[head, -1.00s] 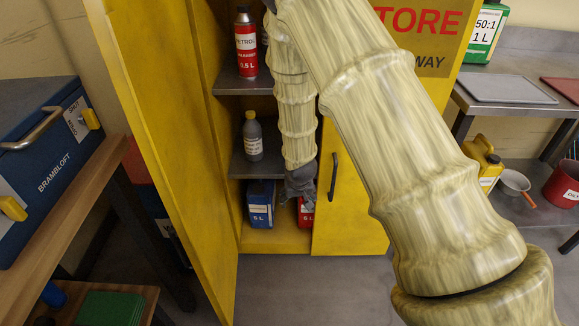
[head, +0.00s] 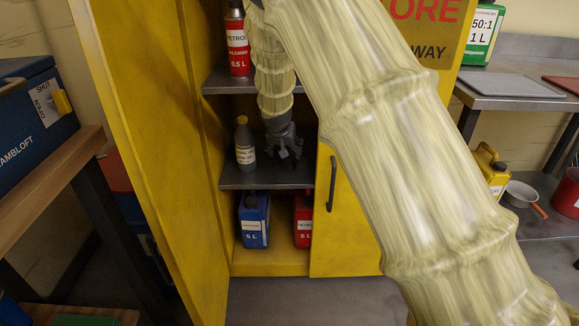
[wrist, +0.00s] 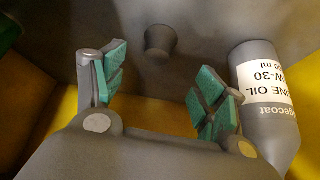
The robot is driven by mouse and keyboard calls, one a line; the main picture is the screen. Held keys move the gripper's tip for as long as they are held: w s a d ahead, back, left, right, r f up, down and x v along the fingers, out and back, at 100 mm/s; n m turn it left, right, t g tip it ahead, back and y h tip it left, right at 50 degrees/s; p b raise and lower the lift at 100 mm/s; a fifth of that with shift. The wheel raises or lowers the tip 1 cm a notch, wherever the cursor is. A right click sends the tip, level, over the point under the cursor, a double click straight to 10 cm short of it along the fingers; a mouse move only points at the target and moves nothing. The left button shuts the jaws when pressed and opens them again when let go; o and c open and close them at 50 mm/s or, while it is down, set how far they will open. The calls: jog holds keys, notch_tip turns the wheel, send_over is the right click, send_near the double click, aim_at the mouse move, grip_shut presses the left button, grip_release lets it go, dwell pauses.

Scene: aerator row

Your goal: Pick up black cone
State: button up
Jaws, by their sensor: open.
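A small dark grey-black cone (wrist: 160,43) stands on the grey middle shelf in the wrist view, beyond and roughly between my fingertips. My gripper (wrist: 160,84) is open, with its green-padded fingers apart and nothing between them. In the head view my gripper (head: 284,154) hangs at the middle shelf (head: 262,179), to the right of a grey bottle. I cannot make out the cone in the head view; it may be hidden by my gripper.
The grey oil bottle (wrist: 268,100) is close to the right finger and also shows in the head view (head: 245,146). A red petrol bottle (head: 237,45) stands on the shelf above. Blue (head: 254,218) and red (head: 303,219) cans stand below. The yellow cabinet door (head: 140,150) is open at left.

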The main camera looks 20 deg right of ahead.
aim_at(288, 158)
jog(key=shift+b+x, duration=1.4)
jog(key=shift+x, duration=2.6)
jog(key=shift+s+d, duration=0.1)
jog(key=shift+d, duration=0.05)
jog(key=shift+r, duration=0.1)
jog(key=shift+c, duration=0.2)
jog(key=c, duration=1.1)
